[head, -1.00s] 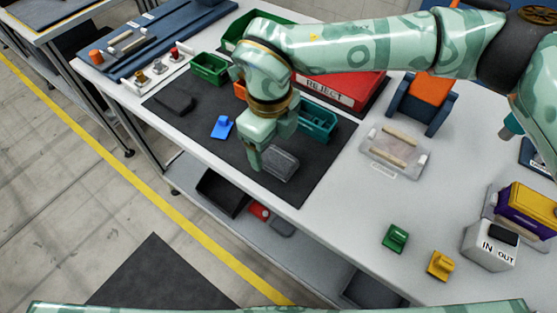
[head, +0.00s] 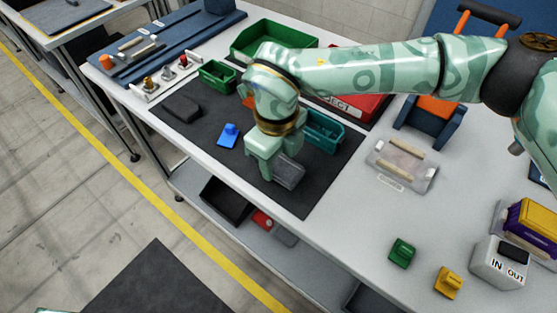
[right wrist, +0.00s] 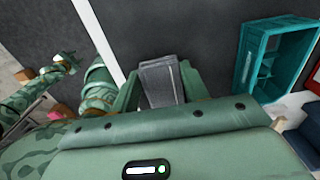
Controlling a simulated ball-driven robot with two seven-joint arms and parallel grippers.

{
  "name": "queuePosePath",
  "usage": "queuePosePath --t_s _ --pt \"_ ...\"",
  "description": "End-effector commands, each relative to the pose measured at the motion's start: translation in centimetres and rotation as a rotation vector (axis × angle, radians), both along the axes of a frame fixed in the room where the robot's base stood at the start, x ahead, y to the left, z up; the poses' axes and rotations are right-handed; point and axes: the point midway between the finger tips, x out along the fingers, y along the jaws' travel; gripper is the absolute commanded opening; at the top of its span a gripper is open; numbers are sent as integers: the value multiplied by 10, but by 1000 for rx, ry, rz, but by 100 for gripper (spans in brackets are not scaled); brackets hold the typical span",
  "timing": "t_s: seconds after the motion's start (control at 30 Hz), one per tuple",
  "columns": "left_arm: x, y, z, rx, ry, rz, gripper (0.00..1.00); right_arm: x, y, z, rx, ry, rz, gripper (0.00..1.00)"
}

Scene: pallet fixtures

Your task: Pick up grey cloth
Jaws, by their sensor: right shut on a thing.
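The grey cloth (head: 291,174), a small folded grey pad, is at the front right part of the dark mat (head: 312,195). My right gripper (head: 273,165) reaches down over it from above and is shut on it, hiding its left and back parts in the head view. In the right wrist view the cloth (right wrist: 160,83) sits between the two green fingers of my right gripper (right wrist: 158,88). I cannot tell whether the cloth touches the mat or is slightly above it.
On the mat are a blue piece (head: 229,135), a dark folded item (head: 183,108) and a teal crate (head: 323,131). A green bin (head: 217,75) and the red reject bin (head: 367,105) stand behind. A clear tray (head: 402,166) lies right. The mat's front is clear.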

Motion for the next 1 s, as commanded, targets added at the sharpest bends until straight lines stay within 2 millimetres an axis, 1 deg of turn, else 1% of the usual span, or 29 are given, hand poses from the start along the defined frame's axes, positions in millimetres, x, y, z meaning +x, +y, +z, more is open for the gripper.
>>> queuePosePath --t_s 0.13,0.27,0.4,0.5,0.6,0.7,0.83,1.0 --pt "3 1 8 1 -7 -1 36 1 0 27 1 -6 -1 22" --pt "5 1 16 1 -13 -1 36 -23 6 56 2 -5 5 22" --pt "8 1 24 2 -20 -1 36 -54 13 91 2 -6 7 22" --pt "8 1 26 2 -21 -1 36 -83 20 100 0 -2 7 22" --pt "9 1 27 1 -22 -1 36 -105 25 109 0 -2 6 22" --pt "9 1 28 2 -23 -1 36 -121 29 116 0 -1 4 22" --pt "9 1 29 2 -23 -1 36 -133 32 121 1 -1 2 22" --pt "10 1 29 2 -23 -1 36 -137 32 123 0 0 -1 22"
